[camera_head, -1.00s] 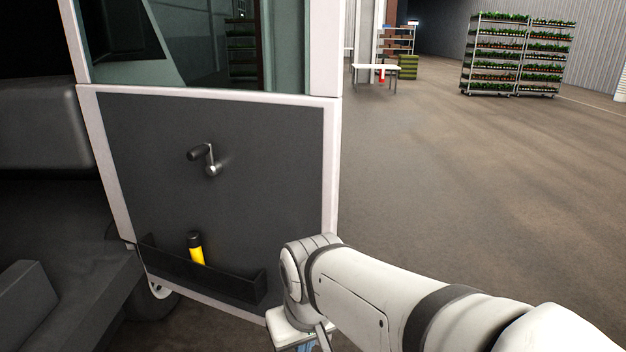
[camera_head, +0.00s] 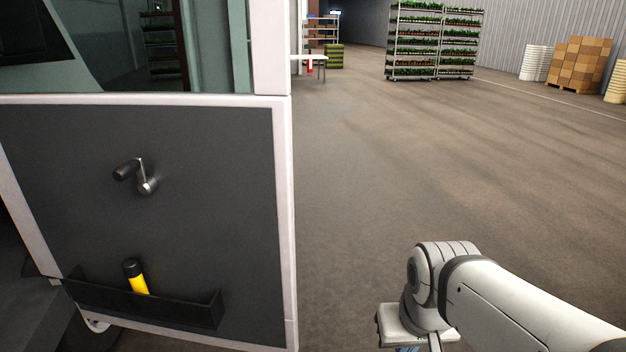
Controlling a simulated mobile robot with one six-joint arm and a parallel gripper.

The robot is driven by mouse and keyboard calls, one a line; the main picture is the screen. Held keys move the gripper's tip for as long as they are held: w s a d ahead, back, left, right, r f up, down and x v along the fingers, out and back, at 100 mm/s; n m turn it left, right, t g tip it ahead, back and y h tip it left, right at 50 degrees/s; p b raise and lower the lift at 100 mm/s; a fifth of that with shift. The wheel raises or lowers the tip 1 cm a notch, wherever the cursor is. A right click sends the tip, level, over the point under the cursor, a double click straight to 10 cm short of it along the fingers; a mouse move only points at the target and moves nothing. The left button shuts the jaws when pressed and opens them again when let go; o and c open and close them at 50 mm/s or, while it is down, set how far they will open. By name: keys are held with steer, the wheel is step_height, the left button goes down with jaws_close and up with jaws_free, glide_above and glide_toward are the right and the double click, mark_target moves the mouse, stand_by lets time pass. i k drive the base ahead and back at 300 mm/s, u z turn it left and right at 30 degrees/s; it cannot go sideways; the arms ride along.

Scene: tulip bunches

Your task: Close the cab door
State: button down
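The cab door (camera_head: 215,240) stands open on the left, its dark grey inner panel framed in white facing me. A window fills its upper part. A crank-like handle (camera_head: 146,186) sits mid-panel. A black pocket (camera_head: 170,305) low on the door holds a yellow item with a black top (camera_head: 136,277). My arm comes in from the lower right, clear of the door's right edge with floor between them. My gripper is at the bottom edge below the wrist; its fingers are cut off, so its opening cannot be seen.
The concrete floor (camera_head: 430,160) right of the door is wide and clear. Plant racks (camera_head: 433,40), stacked boxes (camera_head: 578,65) and white tubs (camera_head: 535,62) stand far back. A small table (camera_head: 310,58) stands beyond the door edge.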

mark_target(213, 244)
steer(key=i, duration=1)
steer(key=z, duration=0.05)
